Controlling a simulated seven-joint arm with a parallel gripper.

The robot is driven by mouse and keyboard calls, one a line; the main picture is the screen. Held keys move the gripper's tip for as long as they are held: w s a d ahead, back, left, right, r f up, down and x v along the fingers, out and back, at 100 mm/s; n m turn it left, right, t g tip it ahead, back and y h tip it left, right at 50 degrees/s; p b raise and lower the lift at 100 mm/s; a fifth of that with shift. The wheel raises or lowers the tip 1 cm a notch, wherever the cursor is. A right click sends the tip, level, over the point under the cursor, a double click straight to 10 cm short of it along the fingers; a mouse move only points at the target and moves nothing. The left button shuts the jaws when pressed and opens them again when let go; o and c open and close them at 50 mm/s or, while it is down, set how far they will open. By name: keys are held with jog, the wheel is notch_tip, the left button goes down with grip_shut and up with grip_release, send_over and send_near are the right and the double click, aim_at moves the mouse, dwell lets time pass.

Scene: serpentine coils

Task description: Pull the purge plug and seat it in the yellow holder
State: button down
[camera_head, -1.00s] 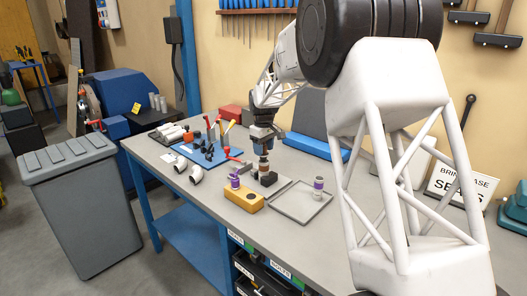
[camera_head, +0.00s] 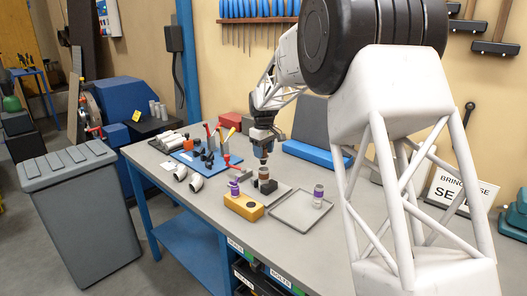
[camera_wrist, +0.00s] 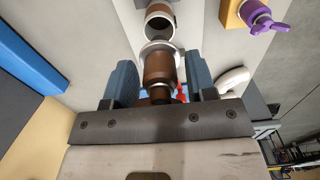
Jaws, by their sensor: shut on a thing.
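My gripper (camera_head: 264,147) is shut on a brown plug (camera_wrist: 158,68) with a metal collar, which I take to be the purge plug. It stands between the two blue-grey fingers in the wrist view (camera_wrist: 160,88). Just below it is an upright brown and metal fitting (camera_head: 264,173) on a dark base; its open round mouth (camera_wrist: 160,17) shows in the wrist view. The plug appears clear of the fitting. The yellow holder (camera_head: 248,209) is nearer the table's front edge, with a purple-handled part (camera_head: 234,188) at its left end; both also show at the wrist view's top right.
A grey tray (camera_head: 300,225) holds a purple and grey cylinder (camera_head: 318,196) to the right. A blue mat (camera_head: 207,168) with tools and white pipe elbows (camera_head: 195,182) are on the left. A blue and grey case (camera_head: 308,152) stands behind.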

jog(key=s+a+f, duration=0.1)
jog(key=s+a, duration=0.1)
jog(key=s, duration=0.5)
jog(key=s+a, duration=0.3)
jog(key=s, duration=0.4)
jog(key=shift+s+f, duration=0.35)
jog(key=shift+f, duration=0.2)
jog(key=shift+f, duration=2.15)
jog(key=shift+f, duration=2.1)
jog(key=shift+c, duration=1.8)
grip_release()
